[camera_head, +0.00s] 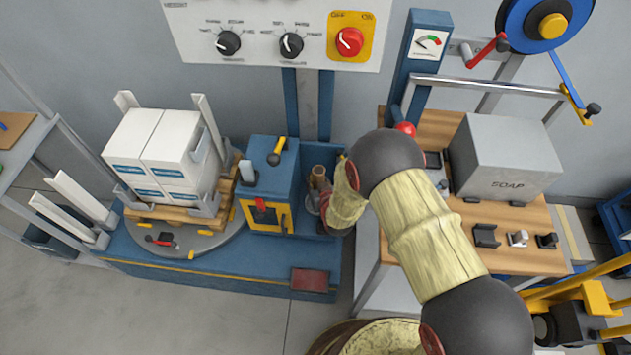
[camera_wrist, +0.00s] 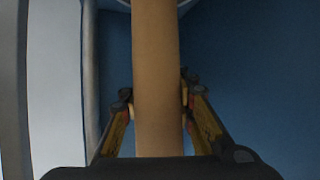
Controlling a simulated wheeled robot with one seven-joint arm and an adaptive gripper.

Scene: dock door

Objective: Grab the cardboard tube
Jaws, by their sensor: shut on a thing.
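The cardboard tube (camera_wrist: 157,75) is a plain brown cylinder. In the wrist view it runs from the top edge down between the fingers of my gripper (camera_wrist: 157,108), which touch it from both sides. In the head view a short brown upper part of the tube (camera_head: 319,178) shows between the blue cabinet and my arm. The tube stands roughly upright there. My gripper is shut on the tube. My wrist and forearm hide most of the gripper and the tube's lower part in the head view.
A blue cabinet (camera_head: 270,185) stands just left of the tube. White boxes (camera_head: 165,150) sit on a pallet on the turntable further left. A wooden bench (camera_head: 540,240) with a grey SOAP box (camera_head: 502,157) is at right. A control panel (camera_head: 280,25) hangs behind.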

